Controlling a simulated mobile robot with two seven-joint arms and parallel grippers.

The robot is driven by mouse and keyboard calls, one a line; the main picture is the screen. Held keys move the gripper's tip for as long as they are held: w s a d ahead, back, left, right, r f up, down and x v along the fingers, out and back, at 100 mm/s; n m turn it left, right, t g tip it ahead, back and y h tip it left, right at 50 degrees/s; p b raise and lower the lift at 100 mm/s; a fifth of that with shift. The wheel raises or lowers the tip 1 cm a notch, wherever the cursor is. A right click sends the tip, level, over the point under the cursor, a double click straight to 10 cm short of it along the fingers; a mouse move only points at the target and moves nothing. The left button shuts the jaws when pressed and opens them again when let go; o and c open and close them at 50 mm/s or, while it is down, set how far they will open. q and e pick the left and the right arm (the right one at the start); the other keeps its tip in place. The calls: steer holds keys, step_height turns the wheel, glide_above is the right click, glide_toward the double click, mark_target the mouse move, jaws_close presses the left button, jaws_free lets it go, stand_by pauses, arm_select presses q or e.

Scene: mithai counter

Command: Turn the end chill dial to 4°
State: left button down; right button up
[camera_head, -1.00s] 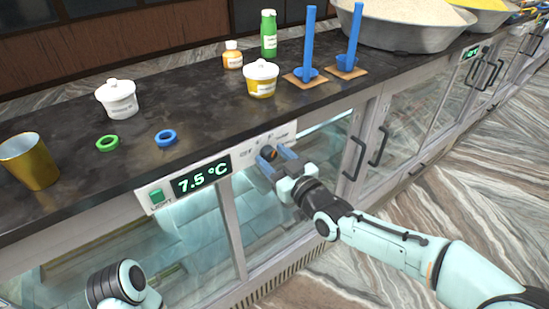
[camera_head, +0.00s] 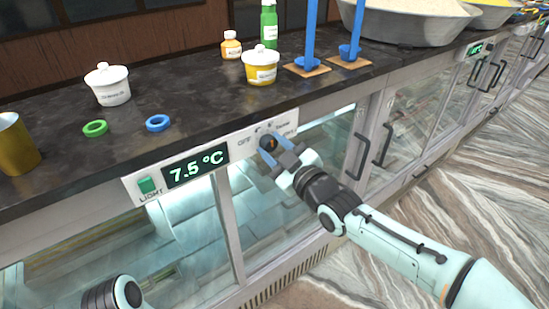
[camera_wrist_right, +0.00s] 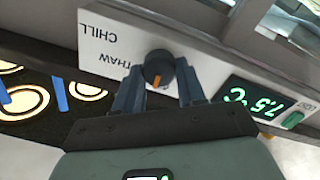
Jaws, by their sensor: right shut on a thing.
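The chill dial (camera_head: 268,142) is a dark round knob with an orange pointer mark, on the white control panel (camera_head: 135,188) of the near counter. My right gripper (camera_head: 272,145) has its two blue fingers on either side of the dial and is shut on it. In the right wrist view the dial (camera_wrist_right: 158,62) sits between the fingertips, and CHILL and THAW lettering shows upside down on the panel. The green display (camera_head: 196,168) reads 7.5 °C. Part of my left arm shows at the lower left; its gripper is out of view.
A green light switch (camera_head: 146,186) is left of the display. On the dark countertop (camera_head: 195,95) above are a white lidded jar (camera_head: 108,86), green and blue rings, a brass cup (camera_head: 16,146) and a yellow-labelled jar (camera_head: 261,68). A cabinet handle (camera_head: 359,158) is right of the gripper.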

arm_select(q)
steer(key=shift+w+f+t+b, duration=0.15)
steer(key=shift+w+f+b, duration=0.2)
steer(key=shift+f+b, duration=0.35)
steer(key=shift+w+f+t+b, duration=0.15)
steer(key=shift+w+f+b, duration=0.15)
steer(key=shift+f+b, duration=0.4)
arm_select(e)
steer(key=shift+n, duration=1.6)
steer(key=o, duration=1.1)
steer(key=shift+c, duration=0.2)
arm_select(q)
steer(key=shift+s+r+p, duration=0.25)
steer(key=shift+r+p, duration=0.4)
steer(key=shift+p, duration=0.05)
arm_select(e)
steer(key=v, duration=1.3)
steer(key=shift+s, duration=0.2)
steer(key=shift+d, duration=0.15)
